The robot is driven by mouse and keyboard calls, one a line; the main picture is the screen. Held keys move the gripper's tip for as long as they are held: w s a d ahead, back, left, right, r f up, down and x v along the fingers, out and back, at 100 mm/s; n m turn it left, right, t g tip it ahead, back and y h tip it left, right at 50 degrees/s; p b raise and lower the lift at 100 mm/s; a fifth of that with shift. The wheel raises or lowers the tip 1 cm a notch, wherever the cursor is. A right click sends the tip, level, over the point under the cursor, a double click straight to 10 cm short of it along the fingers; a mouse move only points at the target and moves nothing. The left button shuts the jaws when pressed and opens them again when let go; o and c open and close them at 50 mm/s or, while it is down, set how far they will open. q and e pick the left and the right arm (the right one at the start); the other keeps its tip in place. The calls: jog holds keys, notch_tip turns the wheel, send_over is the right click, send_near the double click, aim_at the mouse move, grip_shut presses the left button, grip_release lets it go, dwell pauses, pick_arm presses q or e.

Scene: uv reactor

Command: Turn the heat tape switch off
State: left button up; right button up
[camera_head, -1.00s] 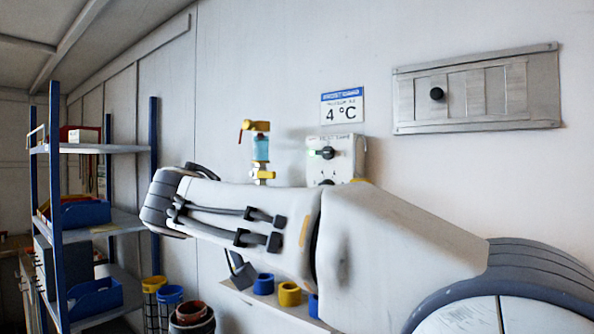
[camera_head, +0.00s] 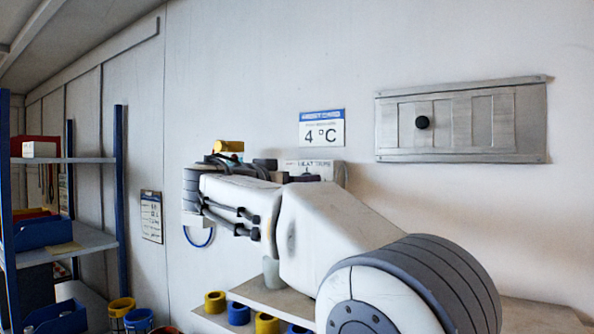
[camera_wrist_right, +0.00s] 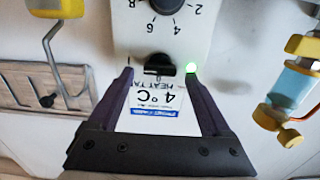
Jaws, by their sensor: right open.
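The heat tape switch (camera_wrist_right: 158,68) is a black rotary knob on a white control box (camera_wrist_right: 160,28), seen upside down in the right wrist view. A green light (camera_wrist_right: 192,68) glows beside the knob. My right gripper (camera_wrist_right: 159,75) is open, its dark fingers apart on either side of the knob; I cannot tell whether they touch it. A second black dial with numbers sits on the same box, cut off by the frame edge. In the head view my right arm covers most of the box (camera_head: 312,165), and the knob and fingertips are hidden. My left gripper is not in view.
A 4 °C sign (camera_head: 322,128) hangs above the box, and a metal panel with a black knob (camera_head: 422,122) is to the right. A yellow-handled valve (camera_wrist_right: 296,90) is beside the box. Blue-post shelving (camera_head: 120,180) stands at the left; a ledge (camera_head: 270,297) holds coloured rings.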

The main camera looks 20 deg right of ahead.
jog(key=shift+w+d, duration=0.2)
jog(key=shift+d, duration=0.1)
grip_shut()
jog(key=shift+f, duration=0.1)
jog(key=n+b, duration=0.1)
jog(key=n, duration=0.8)
jog(key=n+b, duration=0.1)
jog(key=n, duration=0.8)
jog(key=shift+w+a+f, duration=0.15)
dwell(0.7)
